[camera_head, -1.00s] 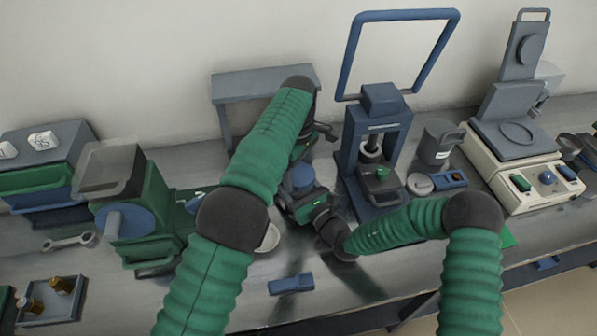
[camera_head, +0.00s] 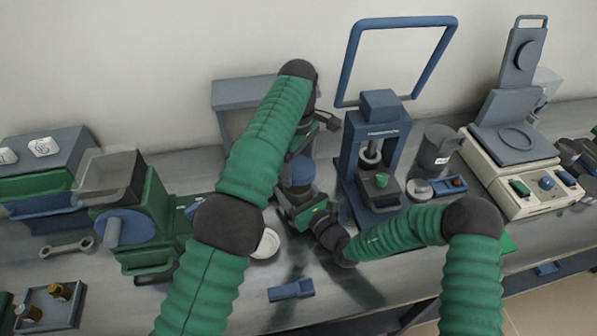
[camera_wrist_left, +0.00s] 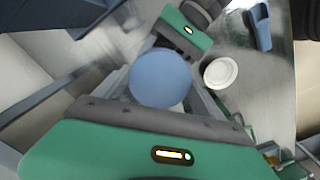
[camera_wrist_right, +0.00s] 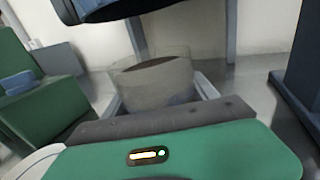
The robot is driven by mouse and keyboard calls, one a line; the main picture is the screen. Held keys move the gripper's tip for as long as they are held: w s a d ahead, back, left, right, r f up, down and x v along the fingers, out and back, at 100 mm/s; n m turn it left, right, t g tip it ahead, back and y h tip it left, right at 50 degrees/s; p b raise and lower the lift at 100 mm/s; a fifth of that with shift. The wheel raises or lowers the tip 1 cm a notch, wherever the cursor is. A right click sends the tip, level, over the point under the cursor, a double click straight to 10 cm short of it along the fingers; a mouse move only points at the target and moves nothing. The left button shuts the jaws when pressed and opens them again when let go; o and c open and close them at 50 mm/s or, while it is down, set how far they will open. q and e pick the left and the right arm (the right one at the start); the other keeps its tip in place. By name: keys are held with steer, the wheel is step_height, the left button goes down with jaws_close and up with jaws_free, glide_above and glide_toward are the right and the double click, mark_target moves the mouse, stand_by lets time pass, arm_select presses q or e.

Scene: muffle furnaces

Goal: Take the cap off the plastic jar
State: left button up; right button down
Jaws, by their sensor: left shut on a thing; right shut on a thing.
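The plastic jar (camera_wrist_right: 153,84) is a clear, see-through cup with brown contents, upright in the right wrist view. My right gripper (camera_wrist_right: 163,92) is shut on the jar's body from its sides. The round blue cap (camera_wrist_left: 160,78) lies between the fingers of my left gripper (camera_wrist_left: 161,86), which is shut on it from above. In the right wrist view the cap (camera_wrist_right: 112,8) is above the jar, with a gap between them. In the head view the cap (camera_head: 302,171) is above the jar, whose body is mostly hidden by my right gripper.
A white round dish (camera_head: 268,243) is left of my right gripper. A blue block (camera_head: 291,289) lies near the front edge. A blue press (camera_head: 378,150) stands close on the right, a green machine (camera_head: 150,225) on the left, a grey stand (camera_head: 245,92) behind.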

arm_select(q)
steer(key=shift+r, duration=0.4)
arm_select(e)
steer(key=shift+f, duration=0.1)
steer(key=shift+c, duration=0.9)
jaws_free()
steer(key=shift+w, duration=0.1)
arm_select(q)
steer(key=shift+r+p, duration=0.45)
arm_select(e)
steer(key=v, duration=1.1)
steer(key=shift+d, duration=0.2)
steer(key=shift+s+d, duration=0.2)
steer(key=shift+s, duration=0.2)
